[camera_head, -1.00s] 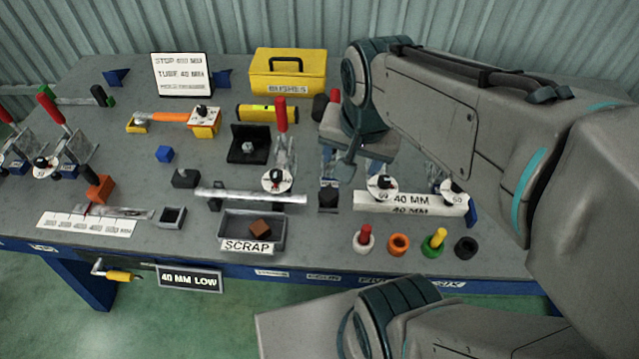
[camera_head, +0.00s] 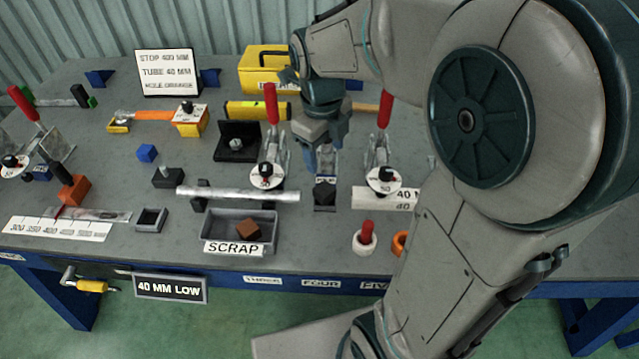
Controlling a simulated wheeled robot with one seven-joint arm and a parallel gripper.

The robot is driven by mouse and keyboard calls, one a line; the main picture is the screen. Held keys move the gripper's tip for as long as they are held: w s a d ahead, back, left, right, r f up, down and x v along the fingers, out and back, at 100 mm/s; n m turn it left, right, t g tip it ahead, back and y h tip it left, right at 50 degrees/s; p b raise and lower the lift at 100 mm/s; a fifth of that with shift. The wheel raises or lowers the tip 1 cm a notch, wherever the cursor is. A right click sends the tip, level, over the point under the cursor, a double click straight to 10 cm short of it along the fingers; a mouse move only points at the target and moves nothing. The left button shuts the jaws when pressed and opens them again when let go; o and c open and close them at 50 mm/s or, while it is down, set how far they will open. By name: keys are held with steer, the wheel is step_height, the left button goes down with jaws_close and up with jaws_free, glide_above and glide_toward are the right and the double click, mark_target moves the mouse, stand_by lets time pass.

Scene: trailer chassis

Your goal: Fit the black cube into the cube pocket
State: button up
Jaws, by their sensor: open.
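A black cube (camera_head: 324,193) sits near the table's middle, right of the scrap tray. A small grey open-topped square box (camera_head: 151,219) at the front left looks like the cube pocket; it appears empty. My gripper (camera_head: 322,162) is open and points down just behind the black cube in the picture. Its fingers are small and partly mixed with the parts behind, so I cannot tell whether they touch anything. I see nothing held.
The scrap tray (camera_head: 268,225) holds a brown cube (camera_head: 248,230). A silver tube (camera_head: 240,193) lies behind it. Red-handled clamps stand left (camera_head: 271,105) and right (camera_head: 385,112) of my gripper. A black block with a knob (camera_head: 168,178) stands behind the pocket. My arm hides the right side.

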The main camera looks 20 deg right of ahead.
mark_target(326, 191)
steer(key=shift+m, duration=0.8)
steer(key=f, duration=1)
steer(key=w+d+f+b, duration=0.1)
steer(key=f, duration=0.3)
steer(key=shift+f, duration=0.4)
steer(key=c, duration=1.2)
steer(key=shift+o, duration=0.2)
steer(key=shift+r, duration=0.2)
step_height(326, 191, up, 18)
steer(key=p, duration=0.1)
